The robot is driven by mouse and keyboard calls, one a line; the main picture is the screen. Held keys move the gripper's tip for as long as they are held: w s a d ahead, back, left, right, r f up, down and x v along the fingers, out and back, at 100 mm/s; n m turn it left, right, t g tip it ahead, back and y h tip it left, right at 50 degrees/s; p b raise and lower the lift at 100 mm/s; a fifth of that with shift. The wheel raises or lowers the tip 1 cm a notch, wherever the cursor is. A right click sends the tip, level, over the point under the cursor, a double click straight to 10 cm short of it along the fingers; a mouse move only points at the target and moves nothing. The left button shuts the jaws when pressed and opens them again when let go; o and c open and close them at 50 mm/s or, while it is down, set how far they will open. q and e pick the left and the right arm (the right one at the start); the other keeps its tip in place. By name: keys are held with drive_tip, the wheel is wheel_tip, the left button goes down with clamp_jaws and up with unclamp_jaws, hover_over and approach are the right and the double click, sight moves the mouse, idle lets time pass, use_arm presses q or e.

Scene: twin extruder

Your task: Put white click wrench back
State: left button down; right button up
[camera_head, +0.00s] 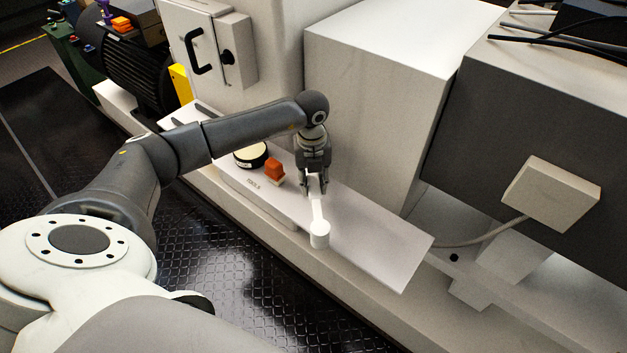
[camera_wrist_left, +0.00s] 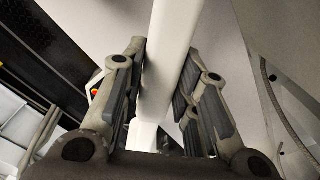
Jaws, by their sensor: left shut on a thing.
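The white click wrench (camera_head: 319,231) shows in the head view below my left gripper, with its round white head toward the front edge of the pale shelf. My left gripper (camera_head: 314,193) is shut on the wrench's handle and points down over the shelf. In the left wrist view the white handle (camera_wrist_left: 168,60) runs between the two fingers of the left gripper (camera_wrist_left: 160,95). I cannot tell whether the wrench touches the shelf. My right gripper is in neither view.
The pale shelf (camera_head: 385,255) is bare to the right. An orange block (camera_head: 274,171) and a round black-rimmed item with a cream top (camera_head: 250,155) sit left of the gripper, near the "TOOLS" label. A large white cabinet (camera_head: 375,90) stands close behind.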

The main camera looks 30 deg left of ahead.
sight(312, 181)
use_arm(q)
drive_tip(key=shift+f+b, duration=0.55)
drive_tip(key=shift+f, duration=0.1)
drive_tip(key=c, duration=1.1)
unclamp_jaws()
drive_tip(key=shift+o, duration=0.2)
wheel_tip(312, 181, up, 12)
drive_tip(key=shift+s+a, duration=0.1)
drive_tip(key=shift+s, duration=0.05)
